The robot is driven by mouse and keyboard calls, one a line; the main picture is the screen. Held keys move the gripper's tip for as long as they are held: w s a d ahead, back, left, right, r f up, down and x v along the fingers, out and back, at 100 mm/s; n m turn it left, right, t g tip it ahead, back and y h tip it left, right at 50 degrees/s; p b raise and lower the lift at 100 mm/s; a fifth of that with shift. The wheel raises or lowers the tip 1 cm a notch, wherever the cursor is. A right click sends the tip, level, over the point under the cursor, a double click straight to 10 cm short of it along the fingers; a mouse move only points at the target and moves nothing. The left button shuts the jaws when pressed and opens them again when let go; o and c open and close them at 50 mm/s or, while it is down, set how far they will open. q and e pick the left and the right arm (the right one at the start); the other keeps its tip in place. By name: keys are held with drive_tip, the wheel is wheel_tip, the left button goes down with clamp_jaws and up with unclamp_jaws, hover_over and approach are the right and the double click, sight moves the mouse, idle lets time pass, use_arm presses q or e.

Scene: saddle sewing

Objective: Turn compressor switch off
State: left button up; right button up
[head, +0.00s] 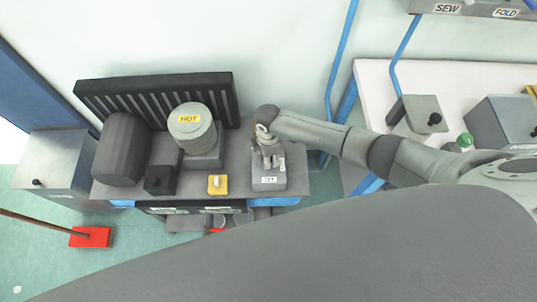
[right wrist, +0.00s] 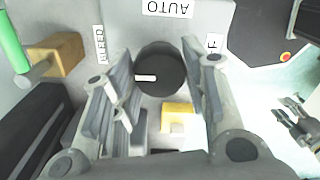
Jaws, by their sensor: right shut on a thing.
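The compressor switch is a round black knob (right wrist: 160,70) with a short white mark, on a grey box, in the right wrist view. The mark lies on the knob's left part, toward the BLEED label (right wrist: 100,45). The AUTO label (right wrist: 167,8) is at the top, and a partly hidden label ending in F (right wrist: 214,46) is to the right. My right gripper (right wrist: 162,80) has its fingers on both sides of the knob and is shut on it. In the head view my right gripper (head: 267,150) hides the knob above the switch box (head: 268,183).
A grey motor with a HOT label (head: 190,120), a dark cylinder (head: 122,148) and a small yellow switch box (head: 217,184) stand left of the switch box. A ribbed black panel (head: 160,96) is behind. Gripper-like grey fingers (right wrist: 295,115) show at the wrist view's right edge.

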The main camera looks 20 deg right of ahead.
drive_tip(key=o, duration=1)
drive_tip(key=shift+o, duration=0.2)
wheel_tip(320, 180, up, 12)
